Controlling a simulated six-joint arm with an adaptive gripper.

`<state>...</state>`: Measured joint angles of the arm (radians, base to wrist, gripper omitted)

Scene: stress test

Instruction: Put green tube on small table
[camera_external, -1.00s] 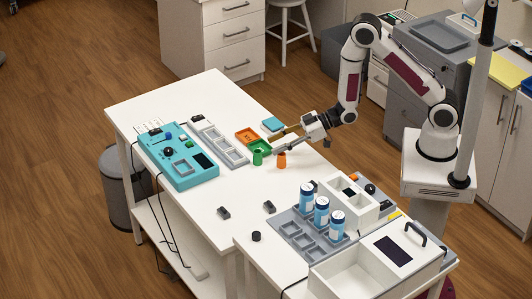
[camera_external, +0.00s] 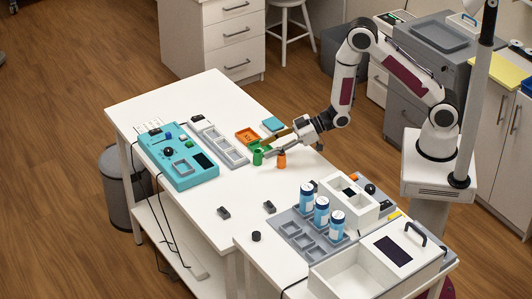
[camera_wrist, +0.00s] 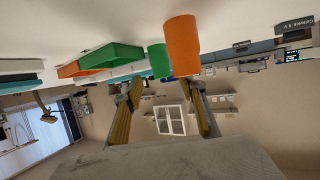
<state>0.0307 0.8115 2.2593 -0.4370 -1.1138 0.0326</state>
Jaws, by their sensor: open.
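The green tube (camera_external: 257,158) stands on the long white table (camera_external: 203,88), left of the orange tube (camera_external: 281,160). My gripper (camera_external: 268,148) is open and low over the table, its fingers reaching left towards the green tube. In the tilted wrist view, the green tube (camera_wrist: 159,61) shows ahead between the fingertips (camera_wrist: 165,83), partly behind the nearer orange tube (camera_wrist: 182,45). I cannot tell whether a finger touches either tube. A smaller white table (camera_external: 253,273) adjoins at the front right; I cannot tell if it is the small table meant.
Orange (camera_external: 247,135) and green (camera_external: 263,145) trays lie just behind the green tube. A grey tray strip (camera_external: 219,143) and teal device (camera_external: 178,157) are further left. Blue-white bottles (camera_external: 321,211), a grey rack (camera_external: 303,238) and a white box (camera_external: 340,275) crowd the smaller table.

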